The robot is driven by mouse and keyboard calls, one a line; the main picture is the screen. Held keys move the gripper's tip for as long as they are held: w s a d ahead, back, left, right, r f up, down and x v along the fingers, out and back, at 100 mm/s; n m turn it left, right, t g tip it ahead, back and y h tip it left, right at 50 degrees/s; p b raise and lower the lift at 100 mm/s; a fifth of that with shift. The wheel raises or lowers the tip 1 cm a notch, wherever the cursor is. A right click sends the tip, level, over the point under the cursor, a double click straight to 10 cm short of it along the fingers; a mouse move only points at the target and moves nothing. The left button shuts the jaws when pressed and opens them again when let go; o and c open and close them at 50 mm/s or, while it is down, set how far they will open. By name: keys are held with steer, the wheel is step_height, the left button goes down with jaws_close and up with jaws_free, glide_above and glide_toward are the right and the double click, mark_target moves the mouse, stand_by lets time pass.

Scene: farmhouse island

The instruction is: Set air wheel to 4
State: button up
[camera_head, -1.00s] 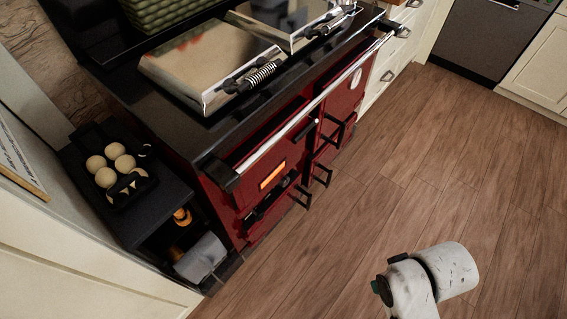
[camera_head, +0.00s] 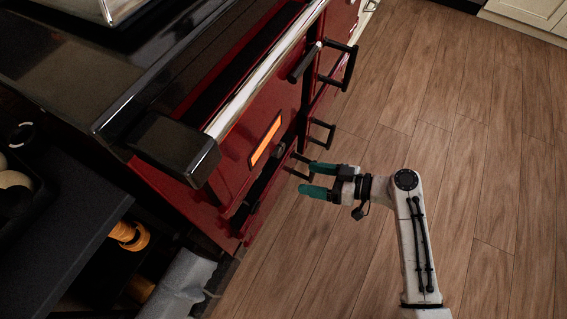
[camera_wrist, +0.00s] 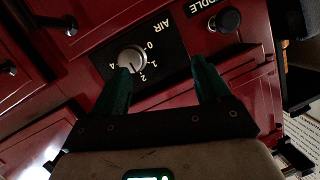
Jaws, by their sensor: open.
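The air wheel (camera_wrist: 131,58) is a small silver dial on a black plate (camera_wrist: 163,47) in the wrist view. The plate reads AIR, with 0, 1, 2 and 4 visible around the dial. The dial's exact setting is hard to make out. My gripper (camera_wrist: 162,65) is open and empty, its teal fingers pointing at the stove front. The left finger overlaps the dial's lower edge in the picture; contact cannot be told. The right finger lies right of the plate. In the head view my gripper (camera_head: 308,179) is beside the red stove (camera_head: 235,155).
A black knob (camera_wrist: 224,21) under a partly cut-off label is right of the plate. Another knob (camera_wrist: 68,25) is at upper left. Black handles (camera_head: 340,65) and a chrome rail (camera_head: 262,70) stick out from the stove. The wooden floor (camera_head: 460,150) at right is clear.

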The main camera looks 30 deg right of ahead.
mark_target(283, 150)
steer(key=w+d+f+t+b, duration=0.2)
steer(key=w+d+t+b, duration=0.1)
steer(key=w+t+b, duration=0.1)
steer(key=shift+m, duration=0.3)
steer(key=b+x, duration=0.1)
steer(key=x, duration=0.9)
steer(key=shift+f, duration=0.1)
steer(key=shift+d, duration=0.1)
steer(key=c, duration=1)
